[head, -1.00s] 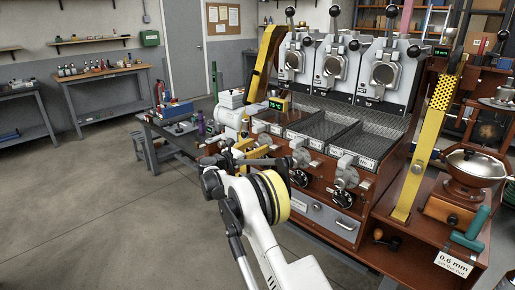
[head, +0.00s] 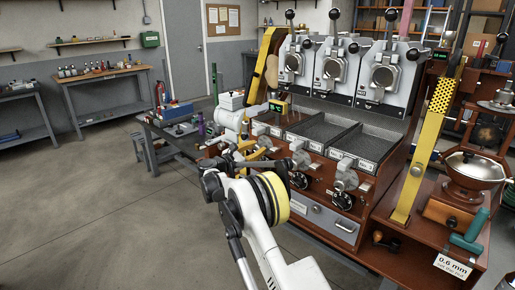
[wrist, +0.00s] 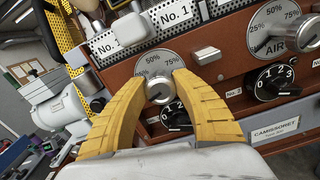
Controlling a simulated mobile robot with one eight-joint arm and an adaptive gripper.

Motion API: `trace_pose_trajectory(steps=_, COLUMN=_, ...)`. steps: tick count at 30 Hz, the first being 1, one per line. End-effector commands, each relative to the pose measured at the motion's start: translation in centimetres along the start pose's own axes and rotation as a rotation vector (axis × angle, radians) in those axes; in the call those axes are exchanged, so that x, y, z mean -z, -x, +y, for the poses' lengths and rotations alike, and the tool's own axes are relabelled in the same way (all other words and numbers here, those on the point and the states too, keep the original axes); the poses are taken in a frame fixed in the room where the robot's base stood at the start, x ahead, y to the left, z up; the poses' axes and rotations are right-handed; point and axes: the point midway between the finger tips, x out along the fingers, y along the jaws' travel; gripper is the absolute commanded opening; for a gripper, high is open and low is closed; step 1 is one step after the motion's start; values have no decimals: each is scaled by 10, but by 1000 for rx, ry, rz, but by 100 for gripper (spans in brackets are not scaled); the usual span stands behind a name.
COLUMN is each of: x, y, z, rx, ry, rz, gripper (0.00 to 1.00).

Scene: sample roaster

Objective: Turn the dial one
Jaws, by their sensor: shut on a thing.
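In the wrist view the yellow fingers of my gripper (wrist: 158,92) close around a round silver knob (wrist: 158,89). The knob is at the centre of a grey dial plate (wrist: 152,62) marked in percent. A black numbered dial (wrist: 175,117) sits just below the knob, partly covered by the right finger. To the right are a second black dial (wrist: 275,82), by a No.2 label, and a second percent plate (wrist: 270,30). In the head view my arm hides much of my gripper and the knob it holds.
The wooden panel has a protruding silver block (wrist: 207,55) right of my fingers. In the head view, grey trays (head: 322,132) lie above the dials and a drawer (head: 325,222) below. A small dark table (head: 165,128) stands left. The floor at left is clear.

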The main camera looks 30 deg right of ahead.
Motion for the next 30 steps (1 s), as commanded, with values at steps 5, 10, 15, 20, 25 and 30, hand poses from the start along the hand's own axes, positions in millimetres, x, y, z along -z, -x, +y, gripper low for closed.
trace_pose_trajectory(steps=5, x=-1, y=0, z=0, rx=0, ry=-161, rz=-1, gripper=2)
trace_pose_trajectory(steps=10, x=-1, y=0, z=-1, rx=0, ry=-323, rz=-1, gripper=2)
trace_pose_trajectory(steps=15, x=0, y=0, z=-2, rx=0, ry=-484, rz=-1, gripper=2)
trace_pose_trajectory(steps=20, x=0, y=0, z=-2, rx=0, ry=-636, rz=-1, gripper=2)
trace_pose_trajectory(steps=25, x=0, y=0, z=-3, rx=-1, ry=-798, rz=-1, gripper=2)
trace_pose_trajectory(steps=30, x=1, y=0, z=-3, rx=-1, ry=-959, rz=-1, gripper=1)
